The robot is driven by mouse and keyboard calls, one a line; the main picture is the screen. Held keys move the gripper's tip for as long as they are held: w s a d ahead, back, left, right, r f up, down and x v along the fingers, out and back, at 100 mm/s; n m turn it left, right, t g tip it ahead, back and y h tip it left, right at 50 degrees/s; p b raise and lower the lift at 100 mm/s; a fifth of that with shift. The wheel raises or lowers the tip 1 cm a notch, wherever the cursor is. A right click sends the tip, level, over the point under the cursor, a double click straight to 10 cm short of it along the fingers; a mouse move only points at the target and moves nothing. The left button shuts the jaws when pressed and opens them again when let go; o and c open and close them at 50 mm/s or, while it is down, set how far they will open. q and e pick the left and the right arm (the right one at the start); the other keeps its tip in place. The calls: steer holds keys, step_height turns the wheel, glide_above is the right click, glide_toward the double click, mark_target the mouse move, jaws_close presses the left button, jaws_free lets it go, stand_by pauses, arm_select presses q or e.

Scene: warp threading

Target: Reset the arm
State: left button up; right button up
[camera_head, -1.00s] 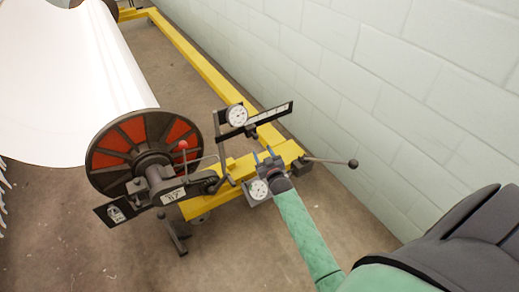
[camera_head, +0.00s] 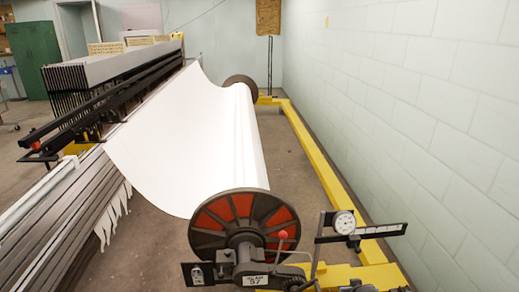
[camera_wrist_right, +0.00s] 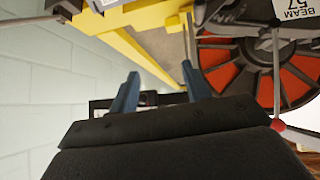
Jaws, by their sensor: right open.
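My right arm and gripper are not in the head view. In the head view the large beam flange (camera_head: 213,224) stands at the lower middle, with a white sheet (camera_head: 180,130) on the beam. A round dial gauge (camera_head: 344,222) sits on the bracket to its right. My left gripper is in neither view.
A pale block wall (camera_head: 440,110) runs along the right side. The yellow frame rail (camera_head: 318,155) lies on the floor beside it. A rack of dark bars (camera_head: 110,85) stands at the left. Concrete floor (camera_head: 285,150) is bare between beam and rail.

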steer(key=s+a+r+n+g+y+p, duration=0.1)
steer(key=s+a+r+g, duration=0.15)
steer(key=s+a, duration=0.45)
steer(key=s+a+r+g+y+p, duration=0.1)
steer(key=s+a+r, duration=0.25)
steer(key=s, duration=0.65)
steer(key=s+a+r+n+g+p, duration=0.1)
steer(key=s+a+r, duration=0.3)
steer(key=s, duration=0.5)
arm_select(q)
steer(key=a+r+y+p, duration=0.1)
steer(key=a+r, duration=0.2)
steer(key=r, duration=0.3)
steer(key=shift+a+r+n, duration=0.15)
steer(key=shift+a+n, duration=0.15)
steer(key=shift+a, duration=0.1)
arm_select(e)
steer(key=s+a+f+g, duration=0.1)
steer(key=s+a, duration=0.1)
steer(key=s, duration=0.3)
steer(key=s+a+f+g, duration=0.1)
steer(key=s+f, duration=0.1)
steer(key=s, duration=0.4)
steer(key=shift+s+a+f+y, duration=0.3)
steer(key=shift+a+y, duration=0.05)
steer(key=shift+y, duration=0.05)
